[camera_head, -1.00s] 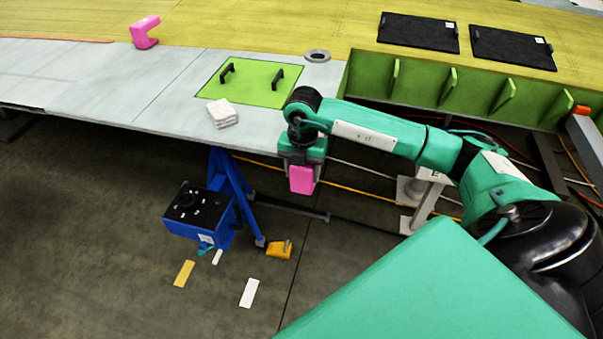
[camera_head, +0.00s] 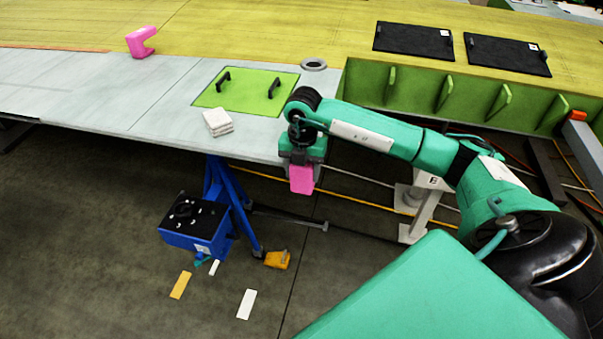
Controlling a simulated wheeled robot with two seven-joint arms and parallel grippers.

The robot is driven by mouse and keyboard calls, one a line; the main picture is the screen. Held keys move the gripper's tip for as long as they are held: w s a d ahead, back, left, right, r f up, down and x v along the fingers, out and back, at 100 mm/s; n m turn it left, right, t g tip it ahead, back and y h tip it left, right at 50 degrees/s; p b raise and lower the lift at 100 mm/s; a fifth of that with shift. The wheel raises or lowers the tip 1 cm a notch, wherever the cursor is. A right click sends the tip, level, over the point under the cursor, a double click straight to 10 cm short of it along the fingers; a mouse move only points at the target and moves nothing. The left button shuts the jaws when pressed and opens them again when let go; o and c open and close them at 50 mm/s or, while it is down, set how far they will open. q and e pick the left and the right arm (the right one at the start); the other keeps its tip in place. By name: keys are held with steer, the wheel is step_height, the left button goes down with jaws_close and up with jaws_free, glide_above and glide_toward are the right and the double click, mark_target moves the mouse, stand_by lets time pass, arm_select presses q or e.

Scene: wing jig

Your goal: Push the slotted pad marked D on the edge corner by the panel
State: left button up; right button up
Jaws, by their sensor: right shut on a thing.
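My right gripper (camera_head: 302,160) is at the front right corner of the pale wing edge, pointing down. It is shut on a pink pad (camera_head: 302,180), which hangs below it just off the edge corner. No letter or slot can be read on this pad, and I cannot tell whether it touches the edge. A second pink slotted piece (camera_head: 138,42) sits farther back at the left, where the pale skin (camera_head: 100,85) meets the yellow surface. The green panel (camera_head: 232,98) with two black handles lies flat behind the gripper. My left gripper is not in view.
A stack of white cloths (camera_head: 217,123) lies on the pale skin, left of the gripper. A grey ring (camera_head: 314,64) lies behind the panel. A blue stand (camera_head: 212,222) with a black top is below the edge. Green ribs (camera_head: 445,90) line the open bay at right.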

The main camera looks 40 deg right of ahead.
steer(key=shift+w+d, duration=0.35)
steer(key=shift+d, duration=0.15)
steer(key=shift+w, duration=0.1)
steer(key=o, duration=1.1)
steer(key=shift+w+d+f, duration=0.1)
steer(key=shift+d, duration=0.05)
steer(key=shift+c, duration=0.2)
steer(key=shift+b, duration=0.3)
steer(key=shift+r, duration=0.45)
step_height(320, 180, up, 12)
steer(key=b, duration=0.3)
steer(key=shift+w+d+f, duration=0.15)
steer(key=shift+r, duration=0.65)
